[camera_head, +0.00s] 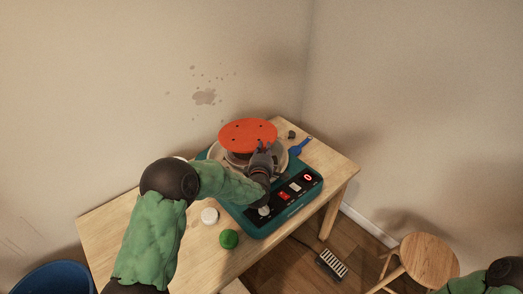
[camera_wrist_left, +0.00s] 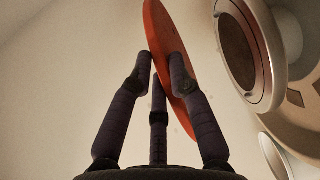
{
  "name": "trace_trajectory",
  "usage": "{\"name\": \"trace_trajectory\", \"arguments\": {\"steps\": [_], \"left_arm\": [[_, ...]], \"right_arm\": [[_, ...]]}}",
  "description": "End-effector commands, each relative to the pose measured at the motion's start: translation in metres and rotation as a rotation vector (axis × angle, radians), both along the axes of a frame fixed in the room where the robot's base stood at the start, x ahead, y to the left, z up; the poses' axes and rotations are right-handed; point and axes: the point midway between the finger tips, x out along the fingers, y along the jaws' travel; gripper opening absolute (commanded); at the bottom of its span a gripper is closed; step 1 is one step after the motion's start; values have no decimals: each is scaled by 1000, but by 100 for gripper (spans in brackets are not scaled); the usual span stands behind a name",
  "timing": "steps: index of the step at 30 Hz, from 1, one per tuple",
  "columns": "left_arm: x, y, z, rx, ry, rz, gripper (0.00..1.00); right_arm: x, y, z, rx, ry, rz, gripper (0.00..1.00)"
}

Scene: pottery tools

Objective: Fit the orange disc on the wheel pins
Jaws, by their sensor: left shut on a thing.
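The orange disc (camera_head: 248,133) has small dark holes and is held above the pottery wheel in the head view. My left gripper (camera_head: 264,150) is shut on the near edge of the disc. In the left wrist view the fingers of my left gripper (camera_wrist_left: 160,72) close on the rim of the orange disc (camera_wrist_left: 172,50). The wheel head (camera_wrist_left: 244,50) shows beside the disc in that view, apart from it. In the head view the disc and my gripper hide most of the wheel head, and I cannot make out the pins. My right gripper is not in view.
The teal wheel base (camera_head: 262,222) with a control panel stands on a wooden table (camera_head: 130,221). A green ball-like piece (camera_head: 228,239) and a white round piece (camera_head: 209,215) lie left of it. A blue tool (camera_head: 300,146) lies at right. A stool (camera_head: 429,259) stands on the floor.

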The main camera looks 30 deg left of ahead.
Motion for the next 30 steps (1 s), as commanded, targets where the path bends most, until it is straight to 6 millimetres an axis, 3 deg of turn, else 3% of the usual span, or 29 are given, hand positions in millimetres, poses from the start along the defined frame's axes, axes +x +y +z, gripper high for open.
{"name": "trace_trajectory", "arguments": {"steps": [11, 30], "left_arm": [[0, 0, -6, 1, -1, -5, 0], [0, -1, -44, 0, 0, -6, 0]], "right_arm": [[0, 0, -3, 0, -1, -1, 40], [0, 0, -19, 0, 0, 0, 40]]}}
